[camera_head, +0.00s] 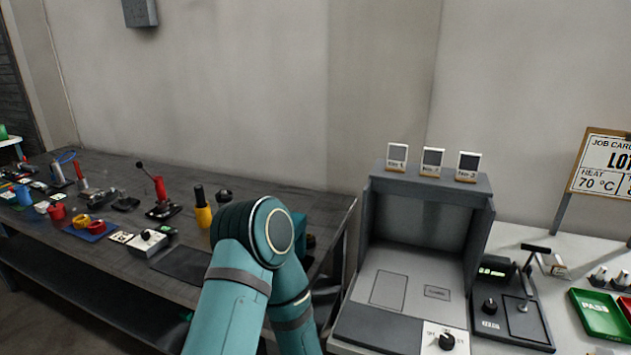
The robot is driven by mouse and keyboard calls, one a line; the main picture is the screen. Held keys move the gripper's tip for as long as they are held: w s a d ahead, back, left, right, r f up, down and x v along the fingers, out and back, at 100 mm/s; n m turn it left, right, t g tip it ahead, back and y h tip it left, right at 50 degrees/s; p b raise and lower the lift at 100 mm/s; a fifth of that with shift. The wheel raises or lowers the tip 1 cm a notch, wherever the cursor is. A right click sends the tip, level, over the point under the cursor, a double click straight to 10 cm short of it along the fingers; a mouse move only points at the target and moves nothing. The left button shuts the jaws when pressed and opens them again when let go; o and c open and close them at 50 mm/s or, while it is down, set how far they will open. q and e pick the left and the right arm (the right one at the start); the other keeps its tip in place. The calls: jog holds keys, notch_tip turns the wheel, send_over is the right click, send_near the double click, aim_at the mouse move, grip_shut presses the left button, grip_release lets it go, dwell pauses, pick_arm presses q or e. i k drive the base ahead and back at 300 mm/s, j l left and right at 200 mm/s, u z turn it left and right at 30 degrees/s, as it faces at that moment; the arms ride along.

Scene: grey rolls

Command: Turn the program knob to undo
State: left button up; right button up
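Several black knobs show, and I cannot tell for certain which is the program knob. One knob (446,341) sits on the front right of the grey open-fronted booth (385,335), with small labels around it too blurred to read. Another black knob (490,305) is on the dark device with a green display at the right. A third knob (147,236) is on a small white box on the dark bench. A teal arm of mine rises from the bottom middle, left of the booth. Neither gripper shows; the arm's far end is hidden behind its own links.
Three small cards stand on top of the booth. A dark bench (185,262) at the left holds several tools. At the right are a green PASS tray (603,314) and a job card board (605,164). A gap separates bench and booth.

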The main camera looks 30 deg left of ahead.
aim_at(145, 235)
jog(key=j+z, duration=0.15)
jog(key=j, duration=0.25)
jog(key=k+j+z, duration=0.15)
jog(key=j, duration=0.2)
jog(key=j+z, duration=0.15)
jog(key=j, duration=0.25)
jog(key=k+j+z, duration=0.1)
jog(key=j, duration=0.2)
jog(key=k+j+z, duration=0.15)
jog(key=j, duration=0.2)
jog(key=k+j, duration=0.15)
jog(key=j, duration=0.2)
jog(key=k+j, duration=0.15)
jog(key=j, duration=0.25)
jog(key=k+j, duration=0.15)
jog(key=j, duration=0.2)
jog(key=k+j+z, duration=0.1)
jog(key=j, duration=0.25)
jog(key=k+j, duration=0.15)
jog(key=j, duration=0.25)
